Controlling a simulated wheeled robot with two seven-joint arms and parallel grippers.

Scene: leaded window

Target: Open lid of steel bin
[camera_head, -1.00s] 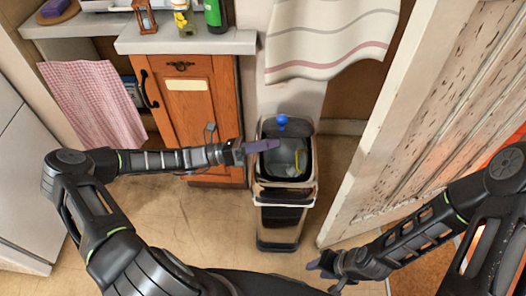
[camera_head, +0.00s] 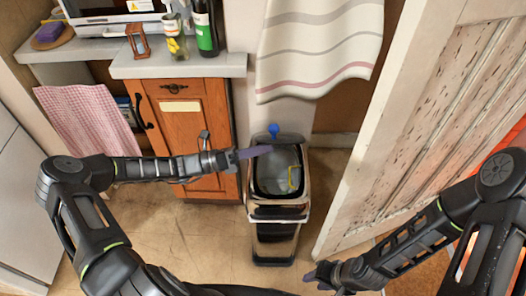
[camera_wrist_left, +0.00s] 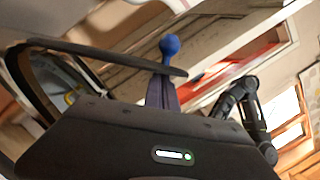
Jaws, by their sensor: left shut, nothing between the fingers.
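The steel bin (camera_head: 277,213) stands on the floor between the wooden cabinet and the door. Its lid (camera_head: 290,138) is raised at the back, and the opening shows a grey inside with a yellow thing in it. A blue ball knob (camera_head: 274,130) sits at the lid's top edge; it also shows in the left wrist view (camera_wrist_left: 169,47). My left gripper (camera_head: 262,151) is shut and empty, its purple fingers over the back left of the opening, just in front of the lid. I cannot tell whether they touch it. My right gripper (camera_head: 314,275) is low and away from the bin.
The wooden cabinet (camera_head: 186,140) stands left of the bin, under a counter (camera_head: 180,66) with a bottle and small items. A striped cloth (camera_head: 320,50) hangs behind the bin. The worn white door (camera_head: 420,120) is on the right. Floor in front is clear.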

